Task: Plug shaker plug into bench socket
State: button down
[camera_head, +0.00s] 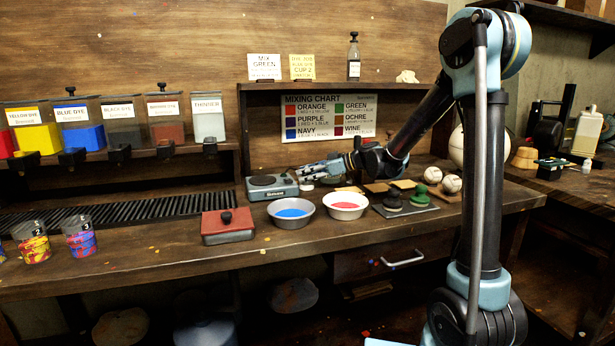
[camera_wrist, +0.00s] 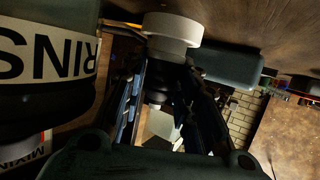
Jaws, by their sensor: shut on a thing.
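My gripper (camera_head: 303,171) is low over the bench, just right of the blue-grey shaker (camera_head: 272,188) with its dark round top. In the wrist view, my gripper (camera_wrist: 170,68) is shut on a white round plug (camera_wrist: 173,29), which sticks out beyond the fingertips close to the brown bench surface. In the head view, a small white piece (camera_head: 306,185) shows just below the fingers; I cannot tell whether it is the plug. A blue-grey box (camera_wrist: 232,66) lies beside the plug in the wrist view. I cannot make out the bench socket.
A dark container with a pale label (camera_wrist: 45,52) stands close beside the fingers in the wrist view. Bowls of blue dye (camera_head: 290,213) and red dye (camera_head: 346,206) stand in front of my gripper. A red-lidded box (camera_head: 228,228) is to the left. The front bench edge is clear.

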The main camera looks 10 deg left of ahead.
jog(key=shift+f, duration=0.35)
jog(key=c, duration=1.2)
grip_release()
jog(key=shift+o, duration=0.2)
